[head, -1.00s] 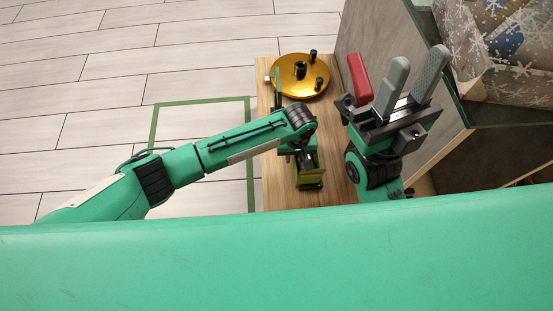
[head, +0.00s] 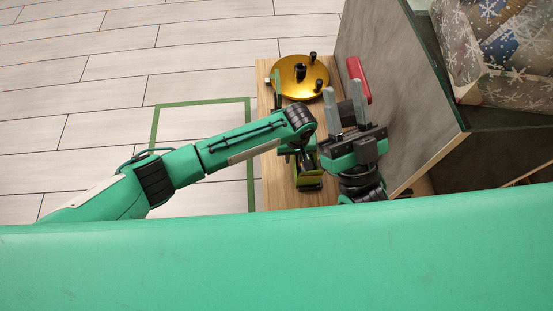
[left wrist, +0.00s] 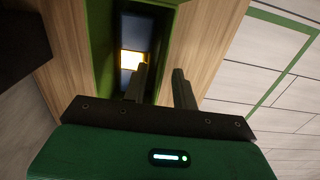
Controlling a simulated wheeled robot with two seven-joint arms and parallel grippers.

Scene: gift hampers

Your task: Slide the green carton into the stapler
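A green open-topped carton (head: 310,184) stands on the wooden table below my left gripper (head: 306,160), partly hidden by it. In the left wrist view, the carton (left wrist: 104,48) has a dark inside with a bright yellow patch. There my left gripper (left wrist: 160,70) has its fingers apart: one overlaps the carton's opening, the other is beyond its right wall. I cannot tell whether they touch it. My right gripper (head: 342,88) is open and empty, fingers pointing up the picture. A red object (head: 359,79) lies beyond it; I cannot tell whether it is the stapler.
A round golden plate (head: 292,87) with dark knobs sits at the table's far end. A grey panel (head: 400,90) borders the table on the right, with a snowflake-patterned item (head: 500,50) beyond. Green tape (head: 200,102) marks the open floor on the left.

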